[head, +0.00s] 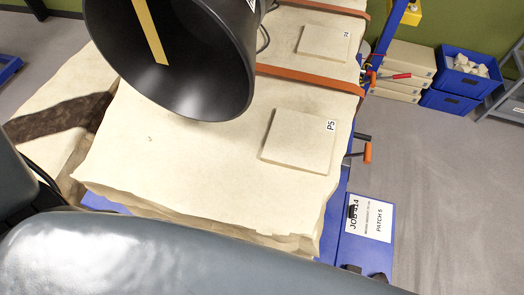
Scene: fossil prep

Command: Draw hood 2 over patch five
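A large black hood (170,60) with a yellow stripe hangs over the pale block at the upper left of the head view. Its wide mouth faces down toward the block. A white label at its right side is cut off by the top edge, so I cannot read its number. Patch five (292,141) is a raised pale square slab with a "P5" tag, on the block right of the hood. The hood is apart from it and does not cover it. Neither of my grippers shows; only smooth grey arm parts cross the bottom left.
A second tagged patch (324,42) lies farther back, beyond an orange strap (312,80). A blue stand with an orange handle (367,152) and a "JOB 414, PATCH 5" card (368,217) edges the block. Blue crates (466,70) stand at right.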

